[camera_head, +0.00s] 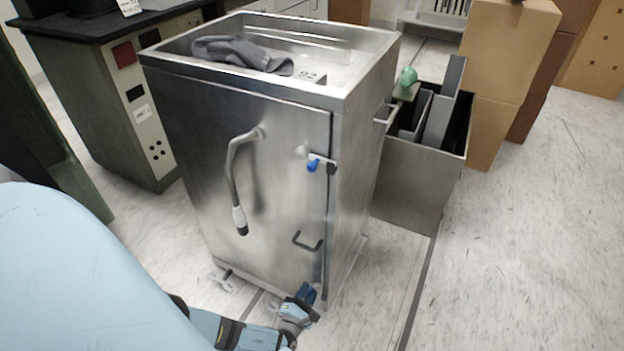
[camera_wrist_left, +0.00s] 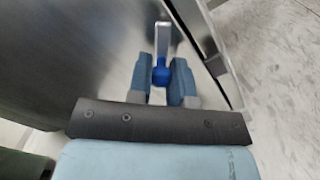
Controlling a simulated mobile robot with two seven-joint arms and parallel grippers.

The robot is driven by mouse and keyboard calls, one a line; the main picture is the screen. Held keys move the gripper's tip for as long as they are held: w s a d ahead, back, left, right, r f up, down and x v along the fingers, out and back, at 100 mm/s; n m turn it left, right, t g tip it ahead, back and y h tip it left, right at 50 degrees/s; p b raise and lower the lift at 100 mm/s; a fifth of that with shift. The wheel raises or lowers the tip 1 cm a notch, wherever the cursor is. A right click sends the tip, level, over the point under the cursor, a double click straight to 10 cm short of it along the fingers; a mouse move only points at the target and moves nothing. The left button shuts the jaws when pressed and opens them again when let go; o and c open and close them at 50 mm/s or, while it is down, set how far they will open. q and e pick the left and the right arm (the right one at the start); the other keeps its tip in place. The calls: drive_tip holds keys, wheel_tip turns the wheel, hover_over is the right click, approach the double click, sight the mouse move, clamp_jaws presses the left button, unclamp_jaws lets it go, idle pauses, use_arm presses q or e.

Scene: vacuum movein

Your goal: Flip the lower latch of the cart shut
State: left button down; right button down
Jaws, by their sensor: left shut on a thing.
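The steel cart (camera_head: 270,200) stands in the middle of the head view with its front door shut against the body. The upper latch (camera_head: 318,163), with a blue knob, sits at the door's right edge. My left gripper (camera_head: 306,298) is low at the cart's bottom right corner. In the left wrist view, its two blue fingers (camera_wrist_left: 161,85) are shut on the blue knob of the lower latch (camera_wrist_left: 162,40). The latch's silver bar extends up in that view, beyond the fingertips. In the head view the lower latch is mostly hidden by the gripper. My right gripper is not in view.
A curved pipe (camera_head: 234,175) and a dark door handle (camera_head: 308,243) stick out from the cart's front. A grey cloth (camera_head: 240,54) lies on top. A metal bin (camera_head: 410,196) and cardboard boxes (camera_head: 508,50) stand right and behind. The floor at right is clear.

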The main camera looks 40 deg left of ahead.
use_arm(q)
drive_tip(key=m, duration=0.3)
drive_tip(key=shift+w+d+f, duration=0.1)
drive_tip(key=shift+d+f, duration=0.15)
drive_tip(key=m, duration=0.2)
drive_tip(key=f+m, duration=0.1)
drive_tip(key=m, duration=0.3)
drive_tip(key=shift+d+f+t+h, duration=0.25)
drive_tip(key=shift+d+t+h, duration=0.05)
drive_tip(key=shift+h, duration=0.1)
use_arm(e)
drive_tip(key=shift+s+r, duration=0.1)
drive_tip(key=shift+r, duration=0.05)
use_arm(q)
drive_tip(key=c, duration=1)
unclamp_jaws()
drive_tip(key=shift+c, duration=0.2)
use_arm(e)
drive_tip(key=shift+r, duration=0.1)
use_arm(q)
drive_tip(key=shift+f, duration=0.1)
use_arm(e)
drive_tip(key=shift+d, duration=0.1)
